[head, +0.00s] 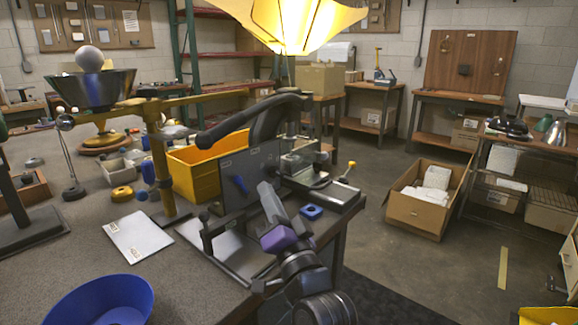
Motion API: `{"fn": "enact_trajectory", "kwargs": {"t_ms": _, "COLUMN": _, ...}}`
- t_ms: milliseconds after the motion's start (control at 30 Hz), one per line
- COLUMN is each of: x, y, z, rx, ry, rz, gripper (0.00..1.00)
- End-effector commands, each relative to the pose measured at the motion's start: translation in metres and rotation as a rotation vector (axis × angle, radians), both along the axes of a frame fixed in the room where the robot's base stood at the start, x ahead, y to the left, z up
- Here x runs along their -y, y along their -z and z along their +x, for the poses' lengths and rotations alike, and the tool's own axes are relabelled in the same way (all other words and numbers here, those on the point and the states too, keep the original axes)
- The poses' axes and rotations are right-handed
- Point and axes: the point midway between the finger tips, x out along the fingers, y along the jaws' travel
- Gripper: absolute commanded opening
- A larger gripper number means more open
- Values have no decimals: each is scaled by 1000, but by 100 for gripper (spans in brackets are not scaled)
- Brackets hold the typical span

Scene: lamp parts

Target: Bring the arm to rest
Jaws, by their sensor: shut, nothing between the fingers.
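My arm (300,275) rises from the bottom middle of the head view, dark grey with a purple section near the wrist. My gripper (265,189) is at its upper end, small in view and pointing up and away. It is shut and holds nothing. I cannot tell the gap between gripper and fixture.
A lit yellow lampshade (290,18) hangs over the fixture. A yellow bin (197,167), a yellow stand (158,150), a white sheet (138,236) and a blue bowl (100,302) are on the bench. A cardboard box (415,210) stands on the floor to the right.

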Motion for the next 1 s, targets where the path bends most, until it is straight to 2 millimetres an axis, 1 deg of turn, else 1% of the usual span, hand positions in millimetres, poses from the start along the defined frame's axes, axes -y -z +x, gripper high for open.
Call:
{"fn": "enact_trajectory", "kwargs": {"t_ms": 33, "x": 10, "y": 10, "z": -12, "rx": 19, "ry": 33, "rz": -26, "gripper": 0}}
{"fn": "enact_trajectory", "kwargs": {"t_ms": 167, "x": 32, "y": 29, "z": -37, "rx": 57, "ry": 105, "rz": -85, "gripper": 0}}
{"fn": "enact_trajectory", "kwargs": {"t_ms": 267, "x": 51, "y": 49, "z": -59, "rx": 69, "ry": 160, "rz": -130, "gripper": 0}}
{"fn": "enact_trajectory", "kwargs": {"t_ms": 367, "x": 73, "y": 73, "z": -86, "rx": 73, "ry": 221, "rz": -185, "gripper": 0}}
{"fn": "enact_trajectory", "kwargs": {"t_ms": 500, "x": 105, "y": 108, "z": -130, "rx": 64, "ry": 305, "rz": -271, "gripper": 0}}
{"fn": "enact_trajectory", "kwargs": {"t_ms": 567, "x": 118, "y": 121, "z": -149, "rx": 57, "ry": 337, "rz": -309, "gripper": 0}}
{"fn": "enact_trajectory", "kwargs": {"t_ms": 700, "x": 147, "y": 148, "z": -197, "rx": 31, "ry": 403, "rz": -401, "gripper": 0}}
{"fn": "enact_trajectory", "kwargs": {"t_ms": 767, "x": 159, "y": 158, "z": -217, "rx": 17, "ry": 428, "rz": -441, "gripper": 0}}
{"fn": "enact_trajectory", "kwargs": {"t_ms": 900, "x": 183, "y": 177, "z": -266, "rx": -20, "ry": 477, "rz": -537, "gripper": 0}}
{"fn": "enact_trajectory", "kwargs": {"t_ms": 967, "x": 193, "y": 183, "z": -287, "rx": -38, "ry": 493, "rz": -577, "gripper": 0}}
{"fn": "enact_trajectory", "kwargs": {"t_ms": 1000, "x": 199, "y": 187, "z": -301, "rx": -51, "ry": 503, "rz": -604, "gripper": 0}}
